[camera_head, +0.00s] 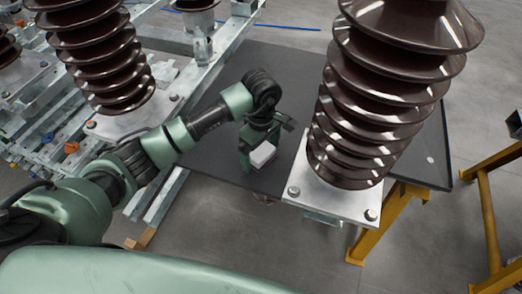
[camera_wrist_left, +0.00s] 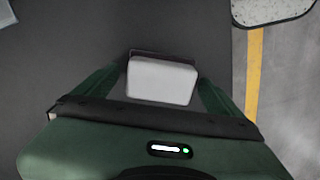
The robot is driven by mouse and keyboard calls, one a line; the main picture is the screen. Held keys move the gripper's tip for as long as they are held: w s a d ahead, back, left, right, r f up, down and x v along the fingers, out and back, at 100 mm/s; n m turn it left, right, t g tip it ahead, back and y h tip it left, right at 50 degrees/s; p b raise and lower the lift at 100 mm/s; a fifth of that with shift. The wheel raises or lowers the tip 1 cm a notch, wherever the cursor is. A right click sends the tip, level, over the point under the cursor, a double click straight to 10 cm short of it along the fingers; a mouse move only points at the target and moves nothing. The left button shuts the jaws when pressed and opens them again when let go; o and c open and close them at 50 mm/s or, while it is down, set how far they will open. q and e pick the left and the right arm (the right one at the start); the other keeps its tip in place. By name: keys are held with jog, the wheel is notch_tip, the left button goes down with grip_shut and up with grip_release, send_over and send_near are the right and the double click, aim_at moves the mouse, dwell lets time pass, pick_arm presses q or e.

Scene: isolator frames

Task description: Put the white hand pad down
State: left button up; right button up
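The white hand pad (camera_head: 263,154) is a small white block with rounded corners. It also shows in the left wrist view (camera_wrist_left: 162,81), with a dark strip along its far edge. My left gripper (camera_head: 259,157) points down over the dark tabletop (camera_head: 222,158), with the pad between its fingers. In the left wrist view both green fingers meet the pad's sides, so the gripper (camera_wrist_left: 162,88) is shut on it. I cannot tell whether the pad touches the tabletop or hangs just above it. My right gripper is not in view.
A large brown ribbed insulator (camera_head: 377,95) on a metal base plate (camera_head: 328,201) stands close right of the gripper. Another insulator (camera_head: 100,55) stands at left beside metal framing (camera_head: 205,50). A yellow trestle (camera_head: 385,225) shows at lower right. The tabletop behind the gripper is clear.

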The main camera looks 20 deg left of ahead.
aim_at(261, 150)
pick_arm(q)
jog(key=shift+r, duration=0.1)
jog(key=shift+r, duration=0.25)
notch_tip(261, 150, up, 12)
jog(key=b, duration=0.1)
jog(key=shift+f, duration=0.15)
jog(key=shift+f, duration=0.1)
dwell(0.4)
